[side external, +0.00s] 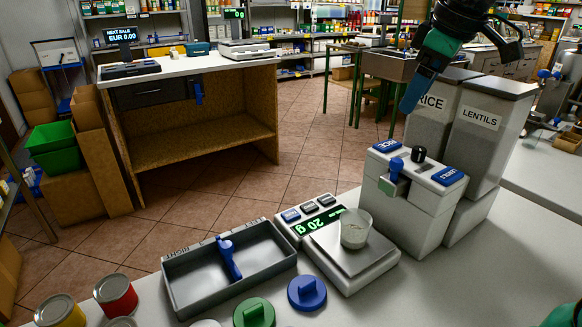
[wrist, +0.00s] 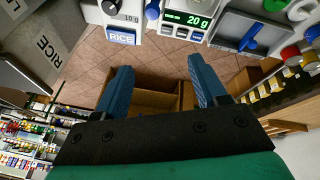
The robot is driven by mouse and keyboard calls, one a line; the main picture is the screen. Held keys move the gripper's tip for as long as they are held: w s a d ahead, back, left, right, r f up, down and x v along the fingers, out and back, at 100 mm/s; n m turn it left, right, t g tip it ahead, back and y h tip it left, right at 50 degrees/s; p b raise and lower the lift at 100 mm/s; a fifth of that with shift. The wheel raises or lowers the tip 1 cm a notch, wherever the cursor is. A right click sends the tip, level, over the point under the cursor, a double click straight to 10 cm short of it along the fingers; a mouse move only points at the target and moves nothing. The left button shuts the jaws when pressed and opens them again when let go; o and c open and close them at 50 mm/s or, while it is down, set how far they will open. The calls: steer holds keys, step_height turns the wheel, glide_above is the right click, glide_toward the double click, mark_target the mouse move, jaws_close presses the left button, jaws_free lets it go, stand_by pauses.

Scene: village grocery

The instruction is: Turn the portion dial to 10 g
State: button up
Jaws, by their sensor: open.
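The portion dial is a black knob (side external: 419,155) on top of the white dispenser (side external: 425,208), between the blue RICE plate (side external: 386,147) and the blue LENTILS plate (side external: 448,176). In the wrist view the dial (wrist: 110,7) is at the top edge, partly cut off, with a "10 g" mark (wrist: 130,18) beside it. I cannot tell where the dial points. My gripper (side external: 409,104) has blue fingers and is above the dispenser, apart from the dial. In the wrist view my gripper (wrist: 160,65) is open with nothing between its fingers.
RICE and LENTILS bins (side external: 480,122) stand behind the dispenser, and a blue lever (side external: 396,167) is on its front. A scale (side external: 352,262) reading 20 g holds a clear cup (side external: 355,229).

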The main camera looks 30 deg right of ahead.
steer(key=w+d+f+n+g, duration=0.1)
steer(key=w+d+n+g, duration=0.25)
steer(key=d+n, duration=0.4)
steer(key=m, duration=0.1)
glide_above(420, 149)
steer(key=shift+g+y, duration=0.3)
steer(key=shift+g, duration=0.05)
step_height(420, 149, down, 4)
steer(key=shift+d+f, duration=0.1)
steer(key=shift+f, duration=3.35)
jaws_close()
